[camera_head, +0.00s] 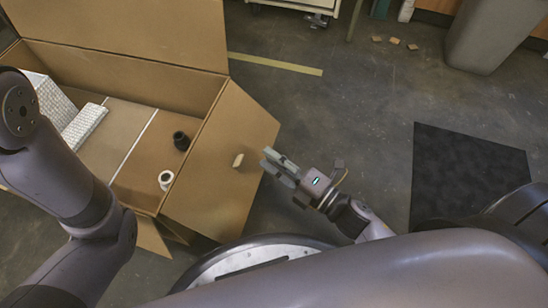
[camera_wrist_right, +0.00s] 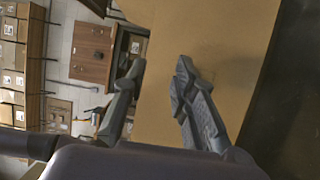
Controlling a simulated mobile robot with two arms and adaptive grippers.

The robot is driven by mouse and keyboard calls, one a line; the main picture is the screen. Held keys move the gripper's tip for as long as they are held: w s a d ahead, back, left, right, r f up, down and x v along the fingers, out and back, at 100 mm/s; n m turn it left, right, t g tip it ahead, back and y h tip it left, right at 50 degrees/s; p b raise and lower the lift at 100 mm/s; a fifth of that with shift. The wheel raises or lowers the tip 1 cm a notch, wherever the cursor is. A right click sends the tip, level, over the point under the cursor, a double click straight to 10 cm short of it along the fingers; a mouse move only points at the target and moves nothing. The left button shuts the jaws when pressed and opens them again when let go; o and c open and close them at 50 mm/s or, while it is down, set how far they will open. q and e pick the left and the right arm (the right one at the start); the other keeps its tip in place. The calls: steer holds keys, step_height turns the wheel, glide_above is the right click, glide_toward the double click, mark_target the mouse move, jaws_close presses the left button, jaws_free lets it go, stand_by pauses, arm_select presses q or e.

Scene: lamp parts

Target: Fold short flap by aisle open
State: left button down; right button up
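A large open cardboard box (camera_head: 130,68) fills the left of the head view. Its short flap (camera_head: 222,185) on the right side leans outward from the rim, with a small pale tan spot on it. My right gripper (camera_head: 268,163) is just right of this flap, close to its outer edge; I cannot tell whether it touches. In the right wrist view my right gripper (camera_wrist_right: 157,78) has its fingers apart, with a brown cardboard surface (camera_wrist_right: 225,30) beyond and nothing between them. My left arm crosses the left of the head view; its gripper is not seen.
Inside the box are a black cylinder (camera_head: 181,140), a white roll (camera_head: 166,179) and white wrapped packing (camera_head: 84,126). Another flap (camera_head: 151,238) hangs at the near side. A black mat (camera_head: 468,170) and a grey bin (camera_head: 490,35) are right.

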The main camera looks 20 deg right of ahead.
jaws_close()
steer(key=shift+c, duration=2.4)
jaws_free()
steer(key=o, duration=1.1)
steer(key=v, duration=1.2)
steer(key=shift+c, duration=0.7)
